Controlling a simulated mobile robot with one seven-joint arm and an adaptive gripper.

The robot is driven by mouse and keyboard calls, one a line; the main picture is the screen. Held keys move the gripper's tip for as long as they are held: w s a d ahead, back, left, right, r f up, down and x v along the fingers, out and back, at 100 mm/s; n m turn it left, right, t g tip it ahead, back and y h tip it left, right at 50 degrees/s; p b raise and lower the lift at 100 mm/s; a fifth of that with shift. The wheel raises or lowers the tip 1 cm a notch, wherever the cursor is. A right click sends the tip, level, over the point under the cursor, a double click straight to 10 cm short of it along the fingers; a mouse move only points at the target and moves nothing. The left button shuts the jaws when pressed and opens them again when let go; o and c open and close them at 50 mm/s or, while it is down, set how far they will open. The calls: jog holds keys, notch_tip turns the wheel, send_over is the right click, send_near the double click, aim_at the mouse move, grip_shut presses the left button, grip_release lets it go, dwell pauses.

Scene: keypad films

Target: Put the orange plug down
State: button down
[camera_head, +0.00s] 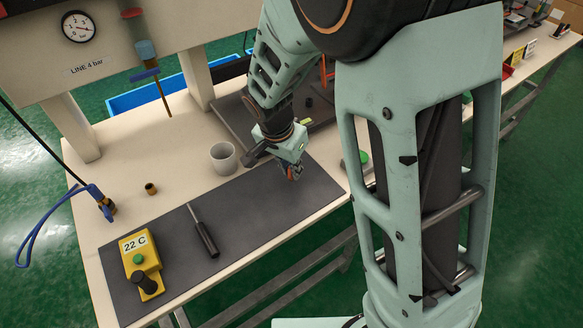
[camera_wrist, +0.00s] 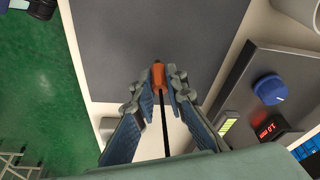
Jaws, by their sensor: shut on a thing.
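The orange plug (camera_wrist: 158,76) shows in the wrist view, between the fingertips of my gripper (camera_wrist: 160,88). My gripper is shut on it. A dark thin line, perhaps a cable, runs from the plug down the wrist picture. In the head view my gripper (camera_head: 294,172) is over the right end of the dark mat (camera_head: 250,210). The plug is too small to tell clearly there. I cannot tell from these views how high it is above the mat.
A white cup (camera_head: 223,158) stands behind the mat. A device with a blue knob (camera_wrist: 270,89) is at the right in the wrist view. The mat's middle is clear.

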jog(key=shift+f+b, duration=0.5)
jog(key=shift+f, duration=0.05)
jog(key=c, duration=2)
grip_release()
jog(key=shift+r, duration=0.1)
jog(key=shift+o, duration=0.2)
jog(key=shift+r, duration=0.1)
jog(key=shift+r+p, duration=0.2)
jog(key=shift+p, duration=0.25)
jog(key=p+v, duration=0.1)
jog(key=v, duration=1.1)
jog(key=shift+r, duration=0.3)
